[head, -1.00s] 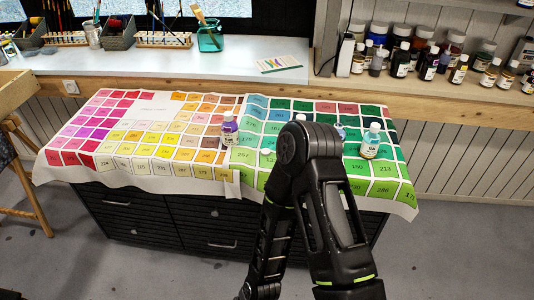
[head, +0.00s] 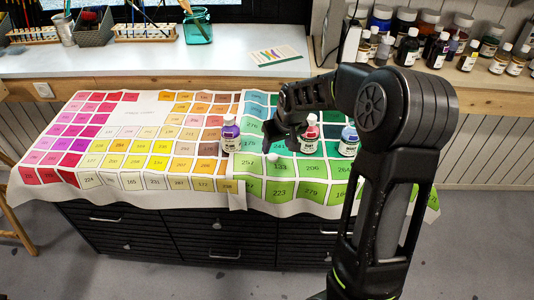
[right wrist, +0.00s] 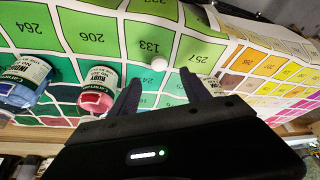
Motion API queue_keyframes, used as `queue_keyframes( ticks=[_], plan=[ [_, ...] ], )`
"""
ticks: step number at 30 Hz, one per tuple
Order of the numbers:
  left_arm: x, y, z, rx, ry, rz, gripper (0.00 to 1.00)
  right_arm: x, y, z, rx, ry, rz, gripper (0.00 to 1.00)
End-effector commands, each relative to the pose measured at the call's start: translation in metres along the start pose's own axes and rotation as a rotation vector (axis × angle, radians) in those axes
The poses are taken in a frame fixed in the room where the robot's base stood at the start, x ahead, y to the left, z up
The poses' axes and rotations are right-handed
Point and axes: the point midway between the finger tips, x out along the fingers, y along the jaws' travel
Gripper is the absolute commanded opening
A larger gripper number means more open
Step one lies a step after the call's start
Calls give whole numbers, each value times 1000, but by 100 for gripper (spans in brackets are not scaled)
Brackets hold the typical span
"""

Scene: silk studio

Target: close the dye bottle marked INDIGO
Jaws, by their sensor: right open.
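A purple bottle (head: 230,134) with a white top stands upright on the printed number cloth (head: 150,110); its label is too small to read. A small white cap-like piece (head: 272,158) lies on the cloth to its right, and shows in the right wrist view (right wrist: 158,62). My right gripper (head: 272,132) is above the cloth, between the purple bottle and a red bottle (head: 310,135). In the right wrist view its fingers (right wrist: 162,86) are apart, with nothing between them. The label of a bottle at that view's right edge is partly hidden. My left gripper is out of view.
The red bottle reads RUBY in the right wrist view (right wrist: 100,85). A blue bottle (head: 348,142) stands right of it. My right arm hides the cloth's right part. Many bottles (head: 440,50) stand on the back shelf. The cloth's left half is clear.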

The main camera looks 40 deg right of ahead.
Motion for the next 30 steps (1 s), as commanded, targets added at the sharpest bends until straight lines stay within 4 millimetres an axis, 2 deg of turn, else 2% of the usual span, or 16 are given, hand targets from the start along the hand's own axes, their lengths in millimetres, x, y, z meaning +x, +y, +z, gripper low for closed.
queue_keyframes(
  ticks=[7, 15, 26, 30],
  plan=[
    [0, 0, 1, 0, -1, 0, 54, 3, -1, 1, -1, -2, -1, 56],
    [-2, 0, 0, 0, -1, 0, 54, 26, -1, 1, -1, -3, -1, 56],
    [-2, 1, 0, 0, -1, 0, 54, 30, -1, 1, -1, -2, -2, 56],
    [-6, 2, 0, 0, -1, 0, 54, 44, 0, 2, -1, -5, -2, 56]
  ],
)
